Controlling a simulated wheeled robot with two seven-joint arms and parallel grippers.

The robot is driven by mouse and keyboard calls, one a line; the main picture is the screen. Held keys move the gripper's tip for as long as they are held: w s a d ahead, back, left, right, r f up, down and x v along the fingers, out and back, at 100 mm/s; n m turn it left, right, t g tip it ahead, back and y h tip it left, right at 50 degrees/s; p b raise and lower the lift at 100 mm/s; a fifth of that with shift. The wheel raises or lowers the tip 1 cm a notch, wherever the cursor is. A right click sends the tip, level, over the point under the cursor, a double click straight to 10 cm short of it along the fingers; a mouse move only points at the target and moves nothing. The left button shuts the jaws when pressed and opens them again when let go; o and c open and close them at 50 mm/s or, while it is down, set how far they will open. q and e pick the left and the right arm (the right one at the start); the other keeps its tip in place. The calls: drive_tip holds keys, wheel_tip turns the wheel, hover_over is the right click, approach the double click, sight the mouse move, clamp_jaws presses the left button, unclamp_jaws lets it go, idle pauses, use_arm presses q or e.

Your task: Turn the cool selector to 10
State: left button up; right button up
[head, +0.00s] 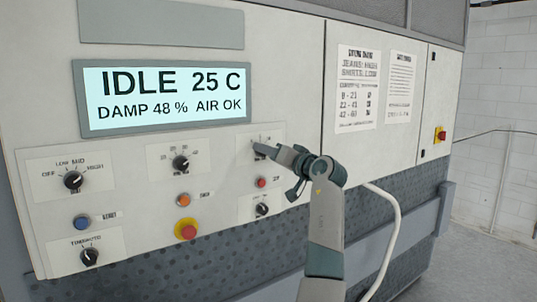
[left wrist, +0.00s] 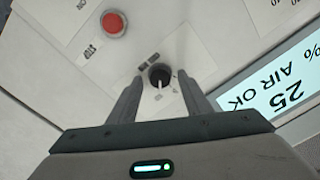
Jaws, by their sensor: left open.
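In the left wrist view, a small round black selector knob (left wrist: 160,74) with a white pointer line sits on a pale label plate. The pointer points down in that picture; the number it points at is not readable. My left gripper (left wrist: 160,85) is open, with one finger on each side of the knob and small gaps showing. The plate's small numbers are too blurred to read. My right gripper is not in view.
The display (head: 165,95) reads IDLE 25 C, DAMP 48 %, AIR OK. A red button (head: 261,183) and another black knob (head: 262,209) are just below my gripper. Other knobs, such as one with Low, Mid and High (head: 73,180), and an emergency stop (head: 187,230) are further left.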

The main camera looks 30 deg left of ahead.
use_arm(q)
drive_tip(key=b+v, duration=0.7)
drive_tip(key=v, duration=1)
drive_tip(key=shift+w+d, duration=0.1)
